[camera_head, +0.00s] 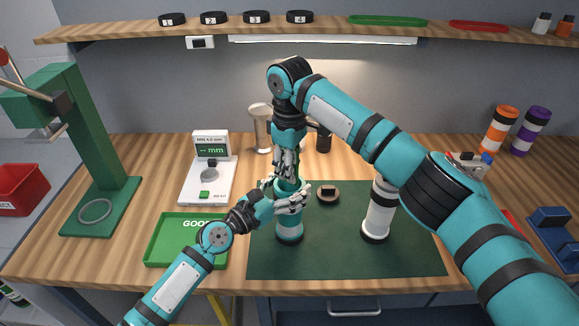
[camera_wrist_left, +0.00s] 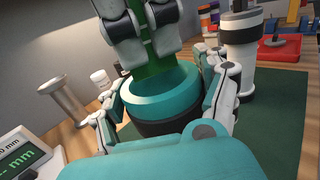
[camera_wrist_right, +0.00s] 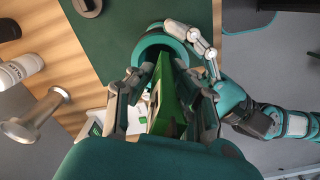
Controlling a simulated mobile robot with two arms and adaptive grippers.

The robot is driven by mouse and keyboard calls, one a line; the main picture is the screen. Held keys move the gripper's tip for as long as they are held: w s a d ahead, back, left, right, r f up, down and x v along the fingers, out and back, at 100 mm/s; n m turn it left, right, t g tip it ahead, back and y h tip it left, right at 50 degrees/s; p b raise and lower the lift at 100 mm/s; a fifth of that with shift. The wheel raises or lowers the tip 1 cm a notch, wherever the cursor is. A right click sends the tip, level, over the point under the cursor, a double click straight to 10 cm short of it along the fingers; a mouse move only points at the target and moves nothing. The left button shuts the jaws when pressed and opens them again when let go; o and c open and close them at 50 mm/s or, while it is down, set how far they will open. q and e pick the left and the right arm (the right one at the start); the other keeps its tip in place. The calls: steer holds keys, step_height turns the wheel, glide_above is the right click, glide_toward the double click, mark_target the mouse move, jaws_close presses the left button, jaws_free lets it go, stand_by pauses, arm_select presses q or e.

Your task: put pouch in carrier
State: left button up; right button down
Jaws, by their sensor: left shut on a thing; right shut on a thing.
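The carrier is a teal cylinder with dark and pale bands (camera_head: 289,229), upright on the dark green mat (camera_head: 340,262). In the left wrist view its teal body (camera_wrist_left: 160,95) is between my left gripper's fingers. My left gripper (camera_head: 289,202) is shut around its upper part from the side. My right gripper (camera_head: 286,170) points down from directly above, shut on the green pouch (camera_wrist_right: 168,105). The pouch also shows between the right fingers in the left wrist view (camera_wrist_left: 152,62). Its lower end is at the carrier's open mouth (camera_wrist_right: 152,42); how deep it reaches is hidden.
A white, black-banded cylinder (camera_head: 381,212) stands on the mat to the right. A dark round puck (camera_head: 328,192) lies behind the carrier. A green tray (camera_head: 160,250) and a white gauge (camera_head: 208,185) are at left. The front right of the mat is clear.

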steer(key=shift+f, duration=0.15)
steer(key=shift+f, duration=1.05)
jaws_free()
arm_select(q)
steer(key=shift+w+a, duration=0.1)
arm_select(e)
steer(key=shift+c, duration=0.3)
stand_by(0.5)
steer(key=shift+o, duration=0.3)
steer(key=shift+r, duration=0.1)
step_height(320, 180, up, 12)
steer(key=shift+f, duration=0.1)
stand_by(0.5)
arm_select(q)
steer(key=o, duration=1.4)
